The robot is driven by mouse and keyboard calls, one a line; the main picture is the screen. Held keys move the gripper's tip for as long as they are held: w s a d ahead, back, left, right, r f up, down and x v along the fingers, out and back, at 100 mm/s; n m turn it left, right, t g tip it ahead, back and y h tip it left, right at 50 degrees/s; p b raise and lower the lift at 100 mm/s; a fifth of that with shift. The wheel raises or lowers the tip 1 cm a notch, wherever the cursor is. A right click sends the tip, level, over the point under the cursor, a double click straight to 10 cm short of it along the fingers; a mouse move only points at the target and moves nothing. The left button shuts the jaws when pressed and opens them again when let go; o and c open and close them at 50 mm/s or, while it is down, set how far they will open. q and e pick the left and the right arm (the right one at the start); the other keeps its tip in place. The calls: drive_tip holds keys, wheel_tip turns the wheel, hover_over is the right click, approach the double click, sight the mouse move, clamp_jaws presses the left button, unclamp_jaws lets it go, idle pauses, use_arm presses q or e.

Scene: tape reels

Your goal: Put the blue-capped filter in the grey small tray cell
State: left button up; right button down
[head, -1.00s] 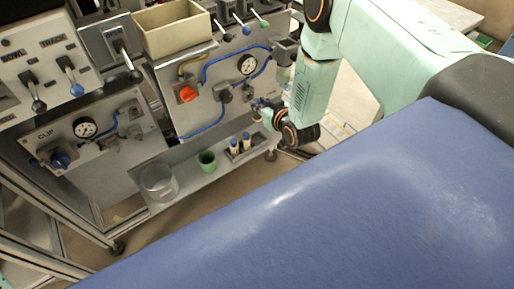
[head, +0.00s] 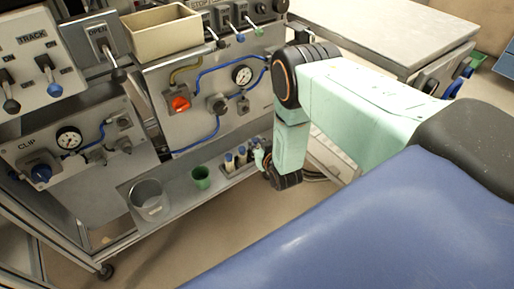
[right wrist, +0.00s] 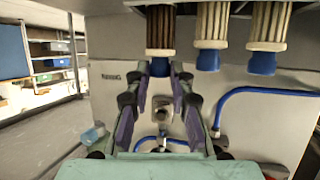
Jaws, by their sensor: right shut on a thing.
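In the right wrist view my right gripper (right wrist: 161,72) is shut around the blue cap (right wrist: 159,67) of a filter with brown pleats (right wrist: 160,30). Two filters with cream pleats (right wrist: 211,24) (right wrist: 268,22) and blue caps stand beside it, apart from the fingers. In the head view my right gripper (head: 260,157) is at the right end of a small grey tray (head: 230,174) on the low shelf. Blue-topped pale filters (head: 229,162) stand in the tray. The gripper and arm partly hide its right end. My left gripper is not in view.
A beige bin (head: 162,33) sits above.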

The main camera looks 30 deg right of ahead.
drive_tip(key=shift+w+f, duration=0.1)
drive_tip(key=shift+f, duration=0.35)
drive_tip(key=c, duration=1.5)
unclamp_jaws()
drive_tip(key=shift+f, duration=0.15)
drive_tip(key=shift+o, duration=0.2)
drive_tip(key=shift+r, duration=0.2)
